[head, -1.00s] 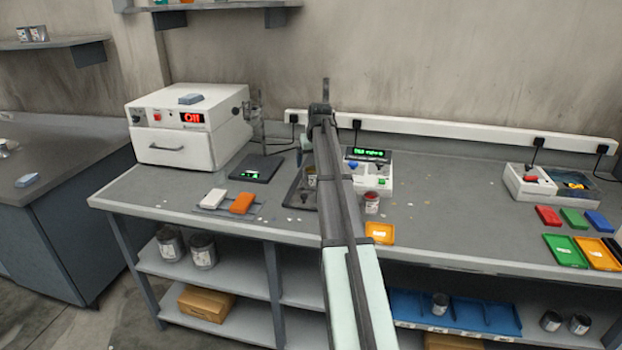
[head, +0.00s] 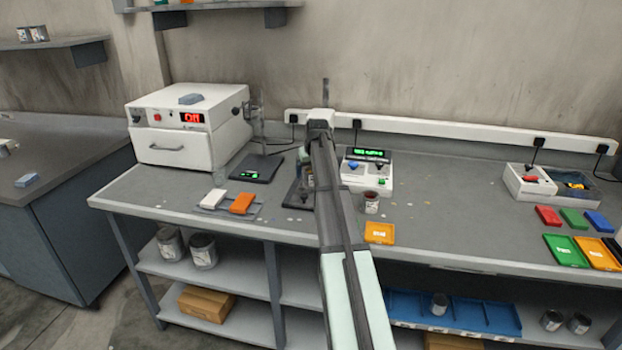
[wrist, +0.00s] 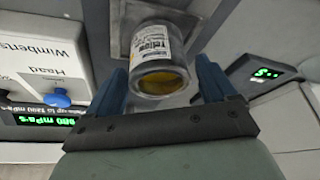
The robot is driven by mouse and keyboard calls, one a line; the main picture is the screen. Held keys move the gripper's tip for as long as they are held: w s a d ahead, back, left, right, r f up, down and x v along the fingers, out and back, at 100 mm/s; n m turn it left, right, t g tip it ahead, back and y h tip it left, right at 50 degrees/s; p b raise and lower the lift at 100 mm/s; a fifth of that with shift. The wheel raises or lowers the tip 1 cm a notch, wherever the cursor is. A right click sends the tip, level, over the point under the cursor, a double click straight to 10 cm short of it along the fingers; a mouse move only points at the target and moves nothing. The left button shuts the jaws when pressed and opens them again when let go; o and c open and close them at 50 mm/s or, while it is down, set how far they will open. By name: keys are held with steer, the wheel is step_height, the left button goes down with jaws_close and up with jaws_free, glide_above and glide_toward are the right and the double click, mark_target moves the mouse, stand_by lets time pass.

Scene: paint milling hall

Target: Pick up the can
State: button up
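The can (wrist: 164,50) is a small grey metal tin with a white printed label and yellow paint inside its open top. In the wrist view it stands between the two blue fingers of my gripper (wrist: 160,72). The fingers are apart, with a narrow gap visible on each side of the can, so my gripper is open. In the head view my arm hides most of the gripper and the can.
A white meter with a green display (head: 367,170) stands close to the right of my arm. Another small can (head: 371,202) is in front of it. A dark scale (head: 256,168) lies to the left, with white and orange blocks (head: 242,203) nearer the bench edge.

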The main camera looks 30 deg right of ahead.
steer(key=c, duration=1.1)
